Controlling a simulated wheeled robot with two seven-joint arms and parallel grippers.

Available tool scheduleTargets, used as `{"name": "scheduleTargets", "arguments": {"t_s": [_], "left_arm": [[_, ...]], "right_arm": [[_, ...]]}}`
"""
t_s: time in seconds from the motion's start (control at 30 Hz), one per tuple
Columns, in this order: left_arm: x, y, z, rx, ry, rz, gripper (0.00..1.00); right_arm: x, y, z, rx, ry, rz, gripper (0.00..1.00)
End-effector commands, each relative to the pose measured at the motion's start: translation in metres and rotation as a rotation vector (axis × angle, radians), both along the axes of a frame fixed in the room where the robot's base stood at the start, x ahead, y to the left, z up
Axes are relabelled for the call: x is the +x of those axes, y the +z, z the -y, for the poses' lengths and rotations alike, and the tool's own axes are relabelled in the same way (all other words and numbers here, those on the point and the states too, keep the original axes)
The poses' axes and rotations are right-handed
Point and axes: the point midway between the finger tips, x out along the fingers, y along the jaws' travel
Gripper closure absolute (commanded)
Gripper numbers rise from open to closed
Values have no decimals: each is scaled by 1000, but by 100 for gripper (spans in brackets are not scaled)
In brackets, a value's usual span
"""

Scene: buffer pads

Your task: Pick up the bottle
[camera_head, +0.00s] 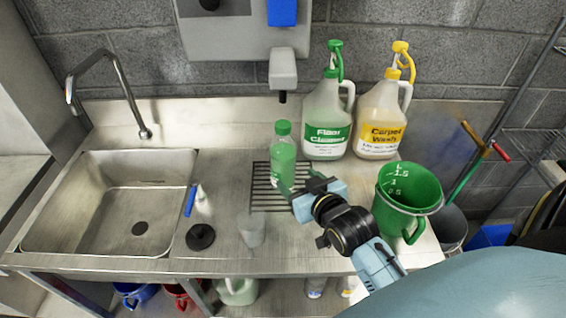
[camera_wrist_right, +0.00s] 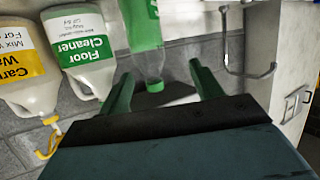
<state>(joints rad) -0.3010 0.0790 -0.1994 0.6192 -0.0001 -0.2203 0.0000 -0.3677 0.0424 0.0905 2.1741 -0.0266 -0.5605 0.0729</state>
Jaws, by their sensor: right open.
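A clear bottle with a green cap and green contents or label (camera_head: 283,165) stands upright on the drain grate at the middle of the steel counter. In the right wrist view, which is turned over, the bottle (camera_wrist_right: 144,40) shows with its cap pointing down. My right gripper (camera_head: 300,186) is open and empty, just in front of the bottle and to its right. In the wrist view the bottle lies beyond the two fingertips (camera_wrist_right: 161,70), roughly in line with the gap. I cannot tell whether any finger touches it. My left gripper is not in view.
A Floor Cleaner jug (camera_head: 326,118) and a Carpet Wash jug (camera_head: 382,122) stand behind on the right. A green measuring pitcher (camera_head: 408,195) stands right of my right arm. A clear cup (camera_head: 252,230) and black plunger-like disc (camera_head: 200,236) are in front. A sink (camera_head: 110,205) is left.

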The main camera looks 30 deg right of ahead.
Motion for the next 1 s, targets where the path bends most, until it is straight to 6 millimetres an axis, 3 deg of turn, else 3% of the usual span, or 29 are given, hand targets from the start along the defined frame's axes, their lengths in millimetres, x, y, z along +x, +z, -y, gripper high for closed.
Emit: {"name": "scheduleTargets", "arguments": {"t_s": [0.1, 0.3, 0.43, 0.73, 1.0], "left_arm": [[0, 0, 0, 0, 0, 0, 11], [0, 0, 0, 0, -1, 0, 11], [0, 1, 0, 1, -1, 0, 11], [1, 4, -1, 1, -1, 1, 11], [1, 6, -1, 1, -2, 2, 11]], "right_arm": [[19, 23, 16, -5, -32, 166, 35], [30, 42, 28, -10, -53, 306, 35], [44, 46, 31, -13, -54, 325, 35], [96, 46, 40, -12, -53, 322, 35], [115, 47, 42, -13, -53, 321, 35]]}}
